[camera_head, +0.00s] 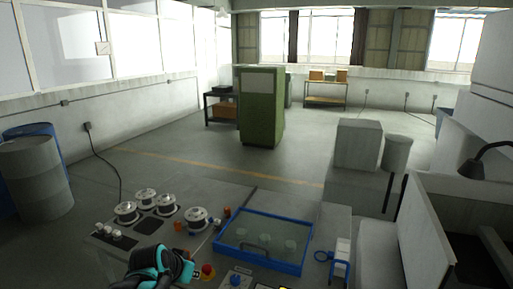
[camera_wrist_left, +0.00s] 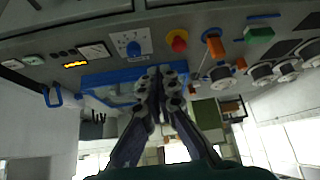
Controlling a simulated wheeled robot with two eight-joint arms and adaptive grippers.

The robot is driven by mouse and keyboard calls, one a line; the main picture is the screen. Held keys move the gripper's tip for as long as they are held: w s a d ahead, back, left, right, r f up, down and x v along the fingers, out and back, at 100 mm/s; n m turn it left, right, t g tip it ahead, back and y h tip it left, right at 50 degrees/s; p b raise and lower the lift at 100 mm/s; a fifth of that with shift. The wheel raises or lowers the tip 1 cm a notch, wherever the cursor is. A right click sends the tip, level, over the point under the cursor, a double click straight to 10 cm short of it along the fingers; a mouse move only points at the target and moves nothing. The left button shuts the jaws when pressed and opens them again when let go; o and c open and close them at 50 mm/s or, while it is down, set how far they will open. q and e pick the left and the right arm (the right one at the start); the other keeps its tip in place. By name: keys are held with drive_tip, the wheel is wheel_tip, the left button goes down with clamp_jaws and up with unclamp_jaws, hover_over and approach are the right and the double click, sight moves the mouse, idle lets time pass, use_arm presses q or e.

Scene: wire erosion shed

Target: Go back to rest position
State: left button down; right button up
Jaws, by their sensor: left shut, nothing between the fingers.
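My left gripper (camera_head: 186,268), black and teal, is at the bottom of the head view, over the near edge of the grey console. In the left wrist view its two dark fingers (camera_wrist_left: 161,76) are together with nothing between them. They overlap the blue-framed tank in that picture. I cannot tell the gap between the fingers and the panel. My right gripper is in neither view.
The grey console carries several wire spools (camera_head: 196,218), a red button (camera_head: 208,271), a blue dial (camera_head: 236,281) and a blue-framed tank (camera_head: 264,262). A grey box (camera_head: 358,144) stands beyond it. A green cabinet (camera_head: 261,106) and open floor lie farther back. Drums (camera_head: 36,178) stand at left.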

use_arm(q)
drive_tip(key=s+f+n+b, duration=0.1)
drive_tip(key=s+f, duration=0.3)
drive_tip(key=s, duration=0.6)
drive_tip(key=s+d+f+n+y+b, duration=0.1)
drive_tip(key=s+f+b, duration=0.2)
drive_tip(key=s, duration=0.7)
drive_tip(key=shift+s+d+f+n+y, duration=0.2)
drive_tip(key=shift+d+f+n+y, duration=0.1)
drive_tip(key=shift+f+n, duration=0.1)
